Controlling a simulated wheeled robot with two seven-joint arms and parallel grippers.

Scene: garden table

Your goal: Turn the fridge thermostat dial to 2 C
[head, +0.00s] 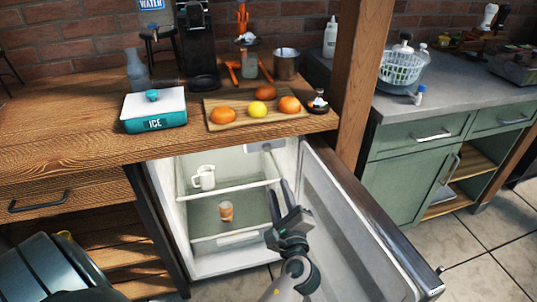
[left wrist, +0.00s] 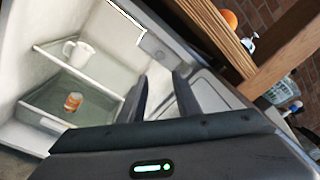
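The small fridge (head: 172,215) under the wooden counter stands open, its door (head: 365,235) swung out to the right. A pale thermostat housing (head: 264,146) sits at the top of the inside, partly cut off by the counter edge. In the left wrist view the housing (left wrist: 153,44) shows near the upper middle, but its dial marks are too small to read. My left gripper (head: 279,188) is at the fridge opening beside the door, below the housing and apart from it. Its fingers (left wrist: 160,80) are spread with nothing between them. My right gripper is not in view.
A white mug (head: 204,177) stands on the upper shelf and an orange-and-white can (head: 226,211) lower down. The counter above holds an ICE box (head: 155,112) and a board (head: 222,124) with fruit. A wooden post (head: 357,75) rises at the right.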

